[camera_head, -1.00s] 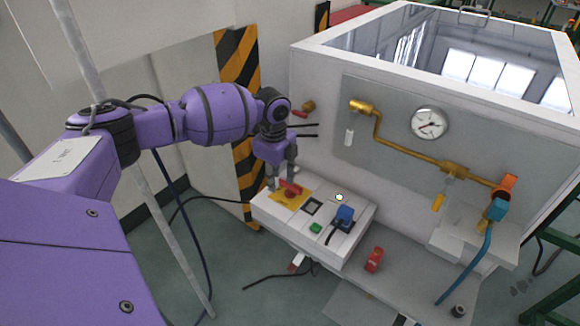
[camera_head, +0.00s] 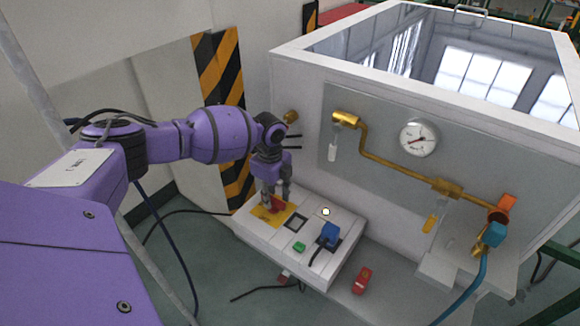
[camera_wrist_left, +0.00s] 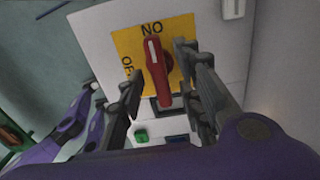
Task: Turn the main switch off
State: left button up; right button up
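The main switch is a red rotary handle (camera_head: 278,203) on a yellow plate (camera_head: 262,214), at the left end of the white control box (camera_head: 322,268). In the left wrist view the red handle (camera_wrist_left: 158,72) has a white line at its upper end, next to the upside-down "ON" lettering; part of "OFF" shows at the plate's left. My left gripper (camera_head: 276,192) points down over the switch. In the left wrist view its fingers (camera_wrist_left: 159,58) are spread on either side of the handle, with visible gaps. My right gripper is not in view.
A green button (camera_head: 299,247), a blue plug (camera_head: 330,234) and a round light (camera_head: 326,212) are on the same box. A red object (camera_head: 362,280) lies to the right. The cabinet wall with brass piping (camera_head: 375,160) and a gauge (camera_head: 419,138) rises close behind.

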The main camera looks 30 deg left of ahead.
pick_arm(q)
jog(key=shift+s+f, duration=0.1)
jog(key=shift+f, duration=0.1)
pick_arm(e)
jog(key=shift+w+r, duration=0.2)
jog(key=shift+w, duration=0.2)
pick_arm(q)
jog(key=shift+c, duration=0.4)
grip_shut()
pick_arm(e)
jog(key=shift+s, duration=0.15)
